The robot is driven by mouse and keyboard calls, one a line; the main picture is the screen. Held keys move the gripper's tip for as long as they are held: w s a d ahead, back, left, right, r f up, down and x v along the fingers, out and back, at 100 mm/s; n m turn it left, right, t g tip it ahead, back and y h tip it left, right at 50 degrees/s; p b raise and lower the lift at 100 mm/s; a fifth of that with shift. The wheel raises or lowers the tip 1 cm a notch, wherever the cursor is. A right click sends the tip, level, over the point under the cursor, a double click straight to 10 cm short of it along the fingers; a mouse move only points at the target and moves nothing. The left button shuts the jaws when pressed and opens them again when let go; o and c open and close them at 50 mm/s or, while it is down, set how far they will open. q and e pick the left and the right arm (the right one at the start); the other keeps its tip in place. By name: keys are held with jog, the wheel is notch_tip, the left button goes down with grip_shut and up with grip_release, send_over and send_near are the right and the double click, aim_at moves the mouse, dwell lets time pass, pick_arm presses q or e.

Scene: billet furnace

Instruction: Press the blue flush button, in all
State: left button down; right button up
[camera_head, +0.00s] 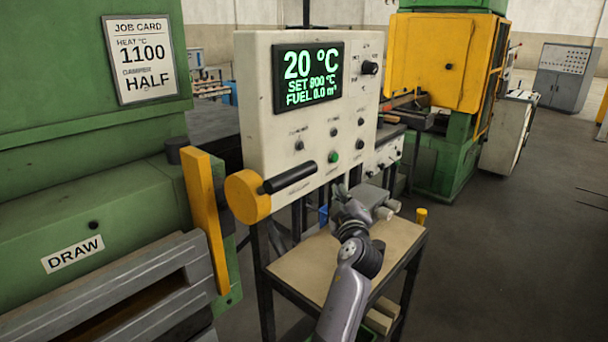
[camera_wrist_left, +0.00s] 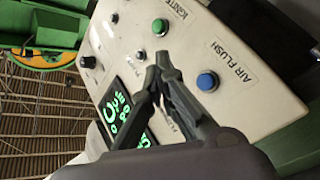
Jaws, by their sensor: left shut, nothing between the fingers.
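The blue flush button (camera_wrist_left: 207,81) shows in the left wrist view, round and labelled AIR FLUSH, on the pale control panel (camera_wrist_left: 185,45). In the head view I cannot make the blue button out; my left gripper (camera_head: 341,190) is in front of the panel's lower edge there. In the left wrist view my left gripper (camera_wrist_left: 160,62) is shut and empty, its tips beside the blue button, towards the green one. Whether the tips touch the panel I cannot tell. My right gripper is not in view.
A green button (camera_wrist_left: 160,26) labelled IGNITE is near the blue one. The display (camera_head: 308,76) reads 20 °C, SET 900 °C, FUEL 0.0. A black handle (camera_head: 290,178) sticks out by a yellow disc. A table (camera_head: 300,266) stands below the panel. Open floor is at right.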

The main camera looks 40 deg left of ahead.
pick_arm(q)
jog(key=a+p, duration=0.2)
jog(key=a, duration=0.6)
jog(key=shift+w+a+p, duration=0.15)
jog(key=shift+w+p, duration=0.15)
dwell(1.0)
jog(key=shift+a, duration=0.1)
jog(key=shift+a+b, duration=0.35)
